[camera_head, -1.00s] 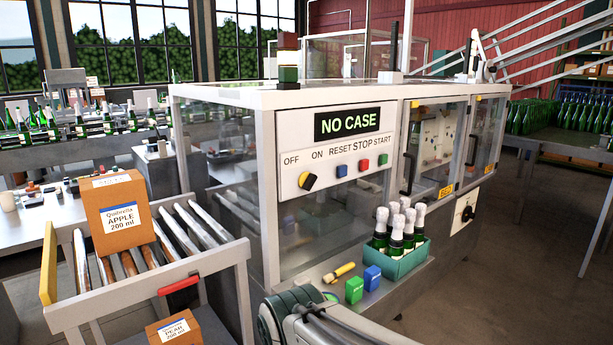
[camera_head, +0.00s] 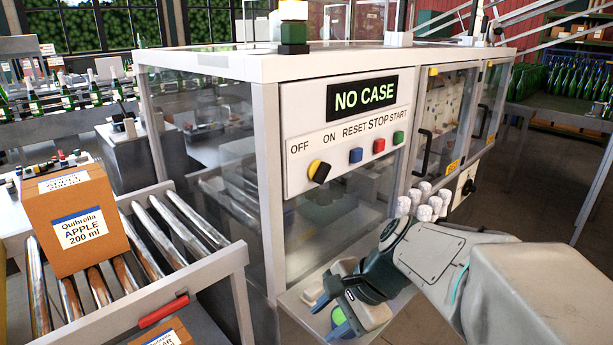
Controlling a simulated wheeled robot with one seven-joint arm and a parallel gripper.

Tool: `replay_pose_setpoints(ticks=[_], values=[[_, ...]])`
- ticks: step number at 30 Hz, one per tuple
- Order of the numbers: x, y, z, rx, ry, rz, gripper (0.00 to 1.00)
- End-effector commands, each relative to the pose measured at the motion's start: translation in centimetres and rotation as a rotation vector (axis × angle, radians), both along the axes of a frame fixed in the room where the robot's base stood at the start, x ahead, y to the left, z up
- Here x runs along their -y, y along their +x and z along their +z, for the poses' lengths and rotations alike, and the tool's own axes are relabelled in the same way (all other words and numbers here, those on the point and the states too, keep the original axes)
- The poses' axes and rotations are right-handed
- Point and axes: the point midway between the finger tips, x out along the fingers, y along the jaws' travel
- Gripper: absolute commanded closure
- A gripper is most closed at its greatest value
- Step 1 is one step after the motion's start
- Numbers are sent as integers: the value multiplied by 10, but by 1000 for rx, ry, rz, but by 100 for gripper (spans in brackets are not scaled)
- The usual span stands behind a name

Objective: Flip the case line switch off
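The case line switch (camera_head: 319,172) is a black and yellow rotary knob on the white control panel (camera_head: 300,105), below the OFF and ON labels. I cannot tell clearly which label it points at. A display (camera_head: 363,96) above it reads NO CASE. My gripper (camera_head: 343,303) is low over the ledge in front of the machine, below and a little right of the knob and apart from it. Its fingers look spread with nothing held between them.
Blue, red and green buttons sit right of the knob. White-capped bottles (camera_head: 425,203) stand behind my arm. A roller conveyor (camera_head: 150,250) with an apple carton (camera_head: 75,218) is at left. The space before the panel is free.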

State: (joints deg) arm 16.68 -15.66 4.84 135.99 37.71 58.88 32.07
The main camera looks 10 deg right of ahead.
Motion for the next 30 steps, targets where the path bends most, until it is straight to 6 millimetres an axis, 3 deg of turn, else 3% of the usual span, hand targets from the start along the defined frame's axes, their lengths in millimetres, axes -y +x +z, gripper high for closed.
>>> replay_pose_setpoints(ticks=[4,8,12,15,18,22,26,30], values=[[1,50,21,-156,350,-407,62],[17,98,47,-294,685,-718,62],[53,144,76,-436,1049,-976,62],[83,168,94,-518,1272,-1092,62],[108,182,106,-577,1439,-1157,62],[127,192,115,-618,1559,-1193,62],[127,200,118,-631,1591,-1199,62],[113,217,118,-633,1589,-1197,62]])
